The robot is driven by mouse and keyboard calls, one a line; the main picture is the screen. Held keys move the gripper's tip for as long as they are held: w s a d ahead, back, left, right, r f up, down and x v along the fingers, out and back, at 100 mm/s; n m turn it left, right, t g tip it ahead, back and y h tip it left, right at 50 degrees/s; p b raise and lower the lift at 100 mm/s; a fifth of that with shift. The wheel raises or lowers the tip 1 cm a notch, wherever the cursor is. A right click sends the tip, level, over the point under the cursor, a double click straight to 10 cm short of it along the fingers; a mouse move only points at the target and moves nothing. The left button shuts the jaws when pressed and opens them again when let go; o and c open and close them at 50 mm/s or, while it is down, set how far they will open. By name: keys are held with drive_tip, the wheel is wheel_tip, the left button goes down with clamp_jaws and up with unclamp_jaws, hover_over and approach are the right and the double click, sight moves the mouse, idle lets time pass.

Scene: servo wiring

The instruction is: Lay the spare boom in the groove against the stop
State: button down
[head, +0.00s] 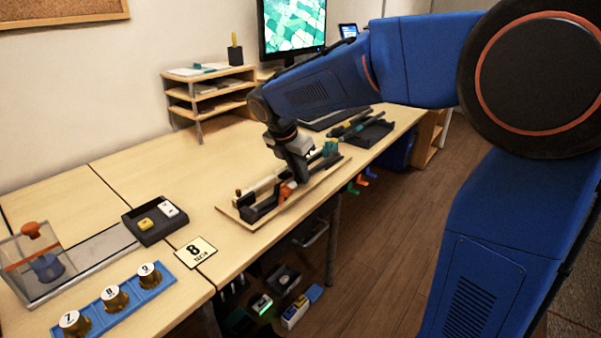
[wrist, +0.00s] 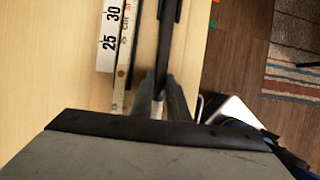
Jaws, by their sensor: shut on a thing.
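My gripper (head: 291,180) is low over a wooden board (head: 232,212) near the front edge of the desk. In the wrist view its fingers (wrist: 160,100) are closed around a slim dark bar (wrist: 168,45), which I take to be the spare boom. The bar runs lengthwise away from the fingers, beside a ruler scale (wrist: 112,40) marked 25 and 30. A dark block-like fixture (head: 262,208) and an orange part (head: 287,189) are on the board by the gripper. The groove and stop cannot be made out clearly, nor whether the bar touches the groove.
A dark tray with rods (head: 372,133) lies beyond the board. The desk between is clear. The front edge is close to the board.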

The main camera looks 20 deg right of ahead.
drive_tip(key=c, duration=1.6)
unclamp_jaws()
drive_tip(key=shift+c, duration=0.2)
drive_tip(key=shift+r, duration=0.1)
drive_tip(key=v, duration=1.6)
drive_tip(key=s+d+f+m+y, duration=0.1)
drive_tip(key=s+d+f+m, duration=0.2)
drive_tip(key=s+d+m, duration=0.3)
drive_tip(key=s+d+f+m+y, duration=0.1)
drive_tip(key=s+d+f+m, duration=0.3)
drive_tip(key=s, duration=0.4)
drive_tip(key=s+d+f+m+t+y, duration=0.1)
drive_tip(key=s+d+f+m+t, duration=0.1)
drive_tip(key=s+f+m, duration=0.9)
drive_tip(key=s+d+m, duration=0.1)
drive_tip(key=s+m, duration=0.2)
drive_tip(key=m, duration=0.1)
drive_tip(key=shift+s+d+f+y, duration=0.3)
drive_tip(key=shift+d, duration=0.05)
